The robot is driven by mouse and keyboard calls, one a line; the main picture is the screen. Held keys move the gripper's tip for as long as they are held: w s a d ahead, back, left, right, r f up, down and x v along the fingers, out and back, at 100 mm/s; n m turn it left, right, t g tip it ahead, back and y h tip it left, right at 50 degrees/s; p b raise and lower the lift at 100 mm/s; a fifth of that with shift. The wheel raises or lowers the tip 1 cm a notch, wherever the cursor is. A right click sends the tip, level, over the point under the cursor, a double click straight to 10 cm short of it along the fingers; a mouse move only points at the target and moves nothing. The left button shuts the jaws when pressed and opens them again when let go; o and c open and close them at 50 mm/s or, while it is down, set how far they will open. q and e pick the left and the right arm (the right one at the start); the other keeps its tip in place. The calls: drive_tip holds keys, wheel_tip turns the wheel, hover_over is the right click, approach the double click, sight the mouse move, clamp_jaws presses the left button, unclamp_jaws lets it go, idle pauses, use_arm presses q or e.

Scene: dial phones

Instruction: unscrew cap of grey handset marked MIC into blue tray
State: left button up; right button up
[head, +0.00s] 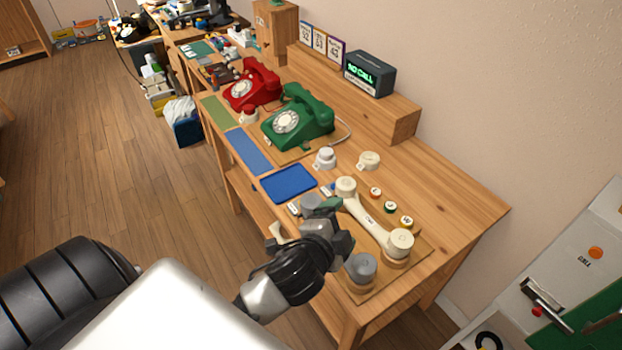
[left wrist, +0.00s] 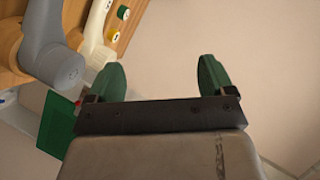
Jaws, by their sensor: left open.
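The grey handset lies at the bench's near end. Its near round end (head: 362,268) shows in the head view; my left gripper hides much of the rest. In the left wrist view the grey handset (left wrist: 52,65) is at the left edge. I cannot read a MIC mark. The blue tray (head: 288,184) lies beyond my gripper and looks empty. My left gripper (head: 328,207) is over the handset area in the head view. In the left wrist view its green fingers (left wrist: 163,76) are wide apart with nothing between them. My right gripper is not in view.
A cream handset (head: 368,220) lies beside the grey one. Several small coloured-ring pieces (head: 390,207) are to its right. A green phone (head: 299,118) and a red phone (head: 252,86) stand farther back. A display box (head: 369,73) sits on the rear shelf.

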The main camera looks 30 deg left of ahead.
use_arm(q)
drive_tip(key=w+d+r+m+h, duration=0.35)
drive_tip(key=d+m+h, duration=0.35)
drive_tip(key=m, duration=0.7)
drive_tip(key=w+d+r+m+h, duration=0.3)
drive_tip(key=d+r+m+h, duration=0.2)
drive_tip(key=m+h, duration=0.6)
drive_tip(key=m+g+y, duration=1.4)
drive_tip(key=m+y, duration=0.3)
drive_tip(key=m, duration=0.5)
hover_over(311, 200)
wheel_tip(311, 200, down, 12)
drive_tip(key=shift+r, duration=0.1)
drive_tip(key=shift+f+b, duration=0.65)
drive_tip(key=shift+f, duration=0.65)
drive_tip(key=shift+f+b, duration=1.35)
drive_tip(key=shift+f, duration=0.3)
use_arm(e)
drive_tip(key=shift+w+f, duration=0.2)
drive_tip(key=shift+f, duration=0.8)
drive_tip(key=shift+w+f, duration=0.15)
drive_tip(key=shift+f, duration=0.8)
